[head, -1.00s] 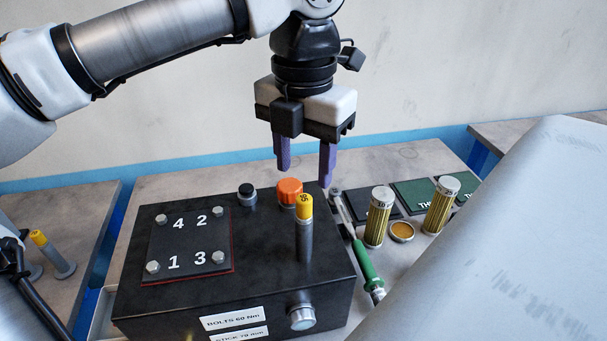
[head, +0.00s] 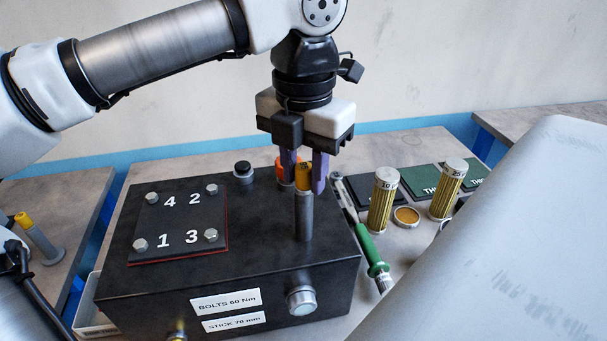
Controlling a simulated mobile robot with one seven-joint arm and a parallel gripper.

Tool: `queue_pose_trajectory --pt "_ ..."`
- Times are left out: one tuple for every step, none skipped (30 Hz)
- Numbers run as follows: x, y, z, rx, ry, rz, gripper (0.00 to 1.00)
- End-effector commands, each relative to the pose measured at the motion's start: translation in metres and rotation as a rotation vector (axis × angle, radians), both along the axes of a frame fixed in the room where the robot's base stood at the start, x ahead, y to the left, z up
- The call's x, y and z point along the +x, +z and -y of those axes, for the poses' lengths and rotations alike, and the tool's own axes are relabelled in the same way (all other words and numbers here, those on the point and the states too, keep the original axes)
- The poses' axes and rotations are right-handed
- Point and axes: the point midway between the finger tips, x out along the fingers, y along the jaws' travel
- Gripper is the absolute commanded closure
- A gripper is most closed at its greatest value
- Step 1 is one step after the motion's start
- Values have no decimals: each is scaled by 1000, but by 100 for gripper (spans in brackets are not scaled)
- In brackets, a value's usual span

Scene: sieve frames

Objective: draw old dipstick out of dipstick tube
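The old dipstick (head: 304,178) shows as a yellow cap on top of the upright grey dipstick tube (head: 304,217), on the right part of a black engine box. The cap sits at the tube's mouth; no bare stick shows between them, and the rest is hidden inside the tube. My gripper (head: 305,184) points straight down over the tube. Its two purple fingers stand on either side of the yellow cap with no clear gap, so it looks shut on the cap.
The black box (head: 270,262) carries an orange cap (head: 282,176) close behind the fingers, a black cap (head: 243,171) and a numbered bolt plate (head: 180,222). Another yellow-topped stick (head: 24,220) is far left.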

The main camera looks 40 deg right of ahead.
Motion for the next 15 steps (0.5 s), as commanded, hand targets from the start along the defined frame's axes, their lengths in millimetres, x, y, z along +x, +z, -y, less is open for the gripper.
queue_pose_trajectory --pt "0 0 0 0 0 0 76" --pt "0 0 0 0 0 0 80" --pt "0 0 0 0 0 0 85" --pt "0 0 0 0 0 0 89" --pt "0 0 0 0 0 0 93" --pt "0 0 0 0 0 0 98" --pt "0 0 0 0 0 0 100" --pt "0 0 0 0 0 0 100" --pt "0 0 0 0 0 0 100" --pt "0 0 0 0 0 0 100" --pt "0 0 0 0 0 0 100" --pt "0 1 0 0 0 0 100" --pt "0 1 0 0 0 0 100" --pt "0 2 0 0 0 0 100" --pt "0 4 0 0 0 0 100"
